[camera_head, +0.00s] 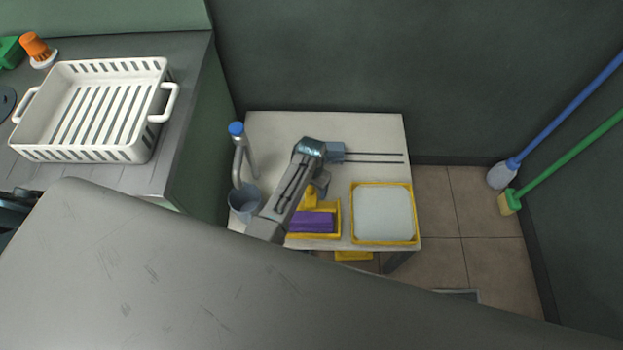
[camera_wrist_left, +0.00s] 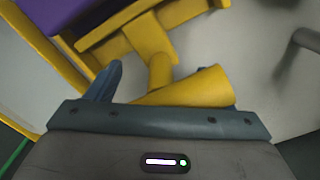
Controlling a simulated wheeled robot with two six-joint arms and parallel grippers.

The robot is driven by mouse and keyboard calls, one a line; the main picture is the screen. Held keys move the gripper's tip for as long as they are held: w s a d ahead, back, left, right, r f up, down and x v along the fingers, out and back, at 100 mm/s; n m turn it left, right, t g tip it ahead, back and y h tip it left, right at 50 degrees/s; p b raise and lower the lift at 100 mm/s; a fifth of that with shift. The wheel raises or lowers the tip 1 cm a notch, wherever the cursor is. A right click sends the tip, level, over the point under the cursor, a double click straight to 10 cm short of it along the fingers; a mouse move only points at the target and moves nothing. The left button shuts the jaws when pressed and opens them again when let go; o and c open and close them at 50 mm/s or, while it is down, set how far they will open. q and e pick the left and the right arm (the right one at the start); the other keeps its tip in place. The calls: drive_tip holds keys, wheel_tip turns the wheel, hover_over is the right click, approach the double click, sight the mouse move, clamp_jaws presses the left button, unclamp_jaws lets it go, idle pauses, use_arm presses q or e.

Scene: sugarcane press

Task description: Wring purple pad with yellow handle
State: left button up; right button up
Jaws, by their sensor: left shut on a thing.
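The purple pad (camera_head: 312,222) lies in a yellow frame (camera_head: 338,218) on a small light table, partly hidden by my arm. Its yellow handle (camera_head: 309,198) shows beside my left gripper (camera_head: 321,184). In the left wrist view the purple pad (camera_wrist_left: 60,10) is at the upper left, with a yellow bar and post beside it. There my left gripper (camera_wrist_left: 165,88) is shut on the thick yellow handle (camera_wrist_left: 188,88), which lies between its blue-grey fingers. The fingertips are partly hidden by the handle. My right gripper is in neither view.
A yellow-rimmed white tray (camera_head: 415,215) stands right of the pad. A grey-blue cup (camera_head: 244,203) and a blue-capped tap-like pipe (camera_head: 239,150) stand to the left. A white slotted basket (camera_head: 110,152) sits on the left counter. A blue mop and green broom lean at right.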

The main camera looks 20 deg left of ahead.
use_arm(q)
drive_tip(key=shift+s+d+f, duration=0.1)
drive_tip(key=shift+s+f, duration=0.05)
drive_tip(key=shift+s, duration=0.15)
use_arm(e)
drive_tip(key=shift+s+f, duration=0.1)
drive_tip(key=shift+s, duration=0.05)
use_arm(q)
drive_tip(key=o, duration=1.2)
drive_tip(key=shift+o, duration=0.2)
drive_tip(key=shift+r, duration=0.4)
wheel_tip(320, 180, up, 9)
drive_tip(key=shift+w+r+p, duration=0.1)
drive_tip(key=shift+p, duration=0.4)
drive_tip(key=shift+r, duration=0.55)
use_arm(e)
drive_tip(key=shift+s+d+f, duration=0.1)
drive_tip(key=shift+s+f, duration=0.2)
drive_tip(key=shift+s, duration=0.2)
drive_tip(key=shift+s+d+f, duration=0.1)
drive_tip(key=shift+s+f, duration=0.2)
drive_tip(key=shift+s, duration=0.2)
